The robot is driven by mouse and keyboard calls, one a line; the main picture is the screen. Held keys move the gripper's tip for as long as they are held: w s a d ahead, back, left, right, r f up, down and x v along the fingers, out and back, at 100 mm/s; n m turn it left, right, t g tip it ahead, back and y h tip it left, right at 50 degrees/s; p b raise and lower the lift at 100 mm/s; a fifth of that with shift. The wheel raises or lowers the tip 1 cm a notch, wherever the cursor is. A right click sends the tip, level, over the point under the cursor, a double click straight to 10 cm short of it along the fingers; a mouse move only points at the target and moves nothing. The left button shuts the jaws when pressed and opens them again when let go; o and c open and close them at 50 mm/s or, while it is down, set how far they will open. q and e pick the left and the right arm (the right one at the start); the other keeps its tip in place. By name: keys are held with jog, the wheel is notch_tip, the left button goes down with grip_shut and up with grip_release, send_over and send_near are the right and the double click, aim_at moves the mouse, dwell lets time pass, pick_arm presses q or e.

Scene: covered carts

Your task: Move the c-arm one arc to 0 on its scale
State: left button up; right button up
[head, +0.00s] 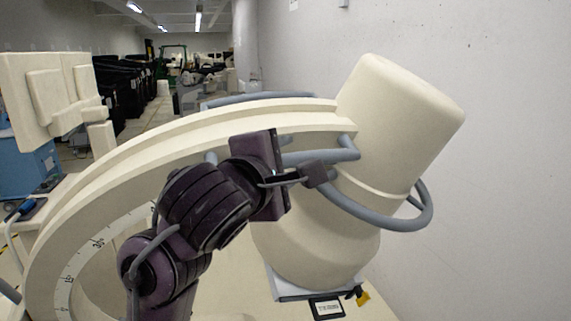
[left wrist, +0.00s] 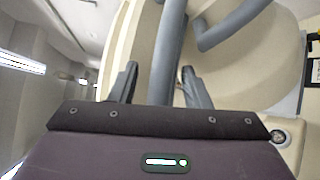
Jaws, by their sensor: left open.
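The c-arm's cream arc (head: 180,135) curves from the lower left up to a large cream cylindrical head (head: 400,110) at the right. A white scale band (head: 85,258) with dark tick marks and numbers, one like 30, lies inside the arc at the lower left. I cannot make out a pointer or the current reading. A grey-blue tubular handle (head: 375,215) loops around the head. My left gripper (head: 312,177) is at this handle. In the left wrist view its open fingers (left wrist: 158,88) stand on either side of a grey-blue bar (left wrist: 170,45); contact is unclear. My right gripper is out of view.
A plain wall (head: 510,180) stands close on the right. A cream monitor unit (head: 45,95) and a blue cabinet (head: 28,160) stand at the left. Black covered carts (head: 125,90) line the aisle behind. A yellow tag (head: 363,298) shows under the head.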

pick_arm(q)
jog(key=shift+w+d, duration=0.15)
jog(key=shift+w, duration=0.1)
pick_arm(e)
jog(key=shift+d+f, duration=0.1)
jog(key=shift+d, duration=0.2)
pick_arm(q)
jog(key=shift+c, duration=0.2)
grip_shut()
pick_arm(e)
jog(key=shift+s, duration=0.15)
pick_arm(q)
jog(key=shift+f, duration=0.1)
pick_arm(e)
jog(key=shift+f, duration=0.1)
